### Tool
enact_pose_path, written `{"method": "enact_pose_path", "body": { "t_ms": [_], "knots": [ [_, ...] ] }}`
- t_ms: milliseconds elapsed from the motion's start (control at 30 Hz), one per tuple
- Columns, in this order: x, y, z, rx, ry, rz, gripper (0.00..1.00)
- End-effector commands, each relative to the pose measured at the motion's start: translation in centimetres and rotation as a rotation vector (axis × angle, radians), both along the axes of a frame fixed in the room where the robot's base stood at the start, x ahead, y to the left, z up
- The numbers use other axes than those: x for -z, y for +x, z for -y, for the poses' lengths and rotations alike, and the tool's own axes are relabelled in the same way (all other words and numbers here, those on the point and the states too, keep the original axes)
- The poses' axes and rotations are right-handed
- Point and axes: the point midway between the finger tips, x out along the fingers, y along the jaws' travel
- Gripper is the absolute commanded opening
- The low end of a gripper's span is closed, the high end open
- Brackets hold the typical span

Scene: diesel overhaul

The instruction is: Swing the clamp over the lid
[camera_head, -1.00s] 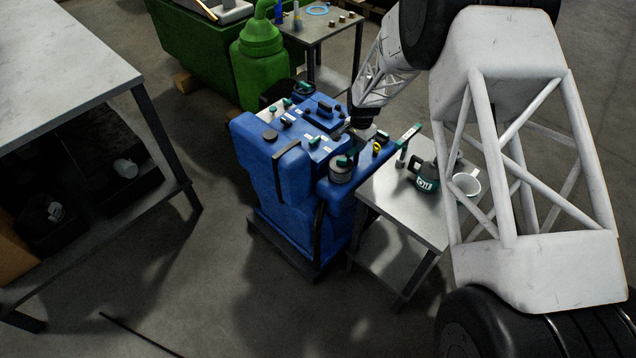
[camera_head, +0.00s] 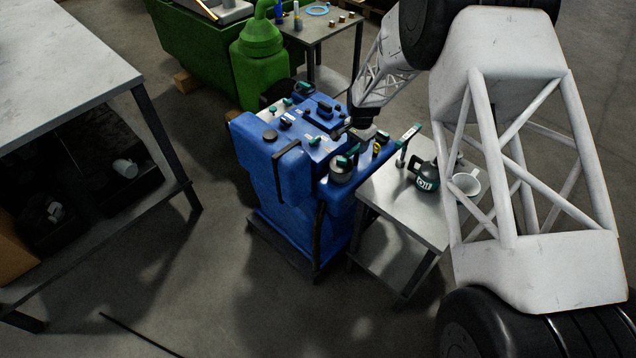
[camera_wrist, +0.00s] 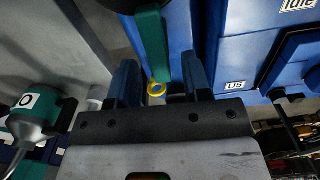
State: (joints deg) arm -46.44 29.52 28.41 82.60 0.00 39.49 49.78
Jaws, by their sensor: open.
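My gripper (camera_head: 362,136) is over the right part of the blue engine (camera_head: 278,165). In the wrist view its two blue fingers (camera_wrist: 160,84) stand apart. The yellow ring also shows in the head view (camera_head: 377,148), just right of the gripper. The teal bar may be the clamp, but I cannot tell for certain. A grey canister with a teal top (camera_head: 342,170) sits at the engine's front. I cannot make out which part is the lid.
A small grey table (camera_head: 405,222) beside the engine holds a dark teal can (camera_head: 426,177) and a white mug (camera_head: 467,183). A grey workbench (camera_head: 60,65) stands at the left. A green machine (camera_head: 258,60) is behind. The floor in front is mostly clear.

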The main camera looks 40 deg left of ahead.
Motion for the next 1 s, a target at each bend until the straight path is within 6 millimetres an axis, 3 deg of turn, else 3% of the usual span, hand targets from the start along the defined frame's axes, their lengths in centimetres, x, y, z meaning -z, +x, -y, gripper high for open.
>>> {"method": "enact_pose_path", "body": {
  "t_ms": [700,1000],
  "knots": [
    [-4.9,0.0,0.0,0.000,0.001,0.001,0.45],
    [-5.5,0.0,0.0,0.000,0.000,0.000,0.45]
  ]
}}
